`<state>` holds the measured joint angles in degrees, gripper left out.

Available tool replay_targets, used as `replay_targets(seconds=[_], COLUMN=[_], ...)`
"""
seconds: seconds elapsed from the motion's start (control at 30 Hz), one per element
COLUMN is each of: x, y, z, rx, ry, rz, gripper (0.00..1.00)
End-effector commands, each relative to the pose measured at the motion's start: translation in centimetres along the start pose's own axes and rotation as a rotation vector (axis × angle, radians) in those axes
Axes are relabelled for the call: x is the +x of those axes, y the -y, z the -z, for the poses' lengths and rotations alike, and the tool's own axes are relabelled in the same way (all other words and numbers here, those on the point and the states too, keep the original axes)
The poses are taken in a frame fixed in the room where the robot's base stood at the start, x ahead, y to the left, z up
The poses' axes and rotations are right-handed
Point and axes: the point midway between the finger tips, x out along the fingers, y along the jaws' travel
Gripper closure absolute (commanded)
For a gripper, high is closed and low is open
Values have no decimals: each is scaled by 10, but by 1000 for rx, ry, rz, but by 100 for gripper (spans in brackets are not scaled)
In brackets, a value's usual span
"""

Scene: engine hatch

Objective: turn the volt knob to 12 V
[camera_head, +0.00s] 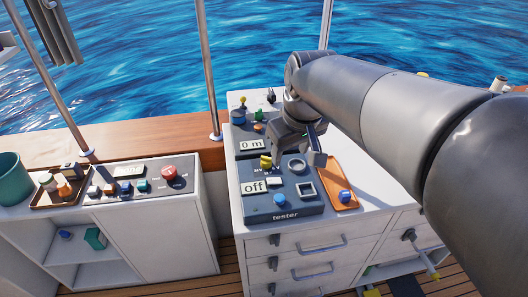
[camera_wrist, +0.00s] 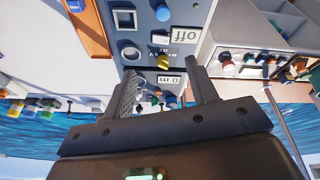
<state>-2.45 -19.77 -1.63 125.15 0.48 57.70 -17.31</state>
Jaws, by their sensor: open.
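The tester (camera_head: 285,213) is a dark panel on the white cabinet, with a display (camera_head: 254,187) reading "off". It carries a yellow knob (camera_head: 265,162) behind the display and a blue knob (camera_head: 280,200) in front. I cannot read which knob is marked volt. My gripper (camera_head: 296,156) is open above the rear of the tester. In the wrist view, the yellow knob (camera_wrist: 163,62) lies beyond and between the open fingertips (camera_wrist: 160,70), apart from them as far as I can see. The blue knob (camera_wrist: 163,12) and "off" display (camera_wrist: 186,36) show farther up there.
A second panel behind has a display (camera_head: 252,145) reading "0 m". A square frame (camera_head: 306,190) and a ring (camera_head: 297,166) sit on the tester. An orange tray (camera_head: 335,184) holding a blue-topped item lies right. A red button (camera_head: 169,173) is on the left counter.

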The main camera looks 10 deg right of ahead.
Motion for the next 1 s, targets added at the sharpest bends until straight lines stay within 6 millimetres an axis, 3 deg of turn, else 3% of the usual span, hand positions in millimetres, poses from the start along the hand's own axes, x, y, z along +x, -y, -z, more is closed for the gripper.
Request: replay_targets(seconds=[0.2,0.5,0.73,1.0], x=[30,88,119,140], y=[-13,-26,-29,-28], z=[56,120,145,143], rx=[-153,-360,-455,-471], ry=[97,210,258,268], rz=[39,100,132,139], gripper=[47,47,47,47])
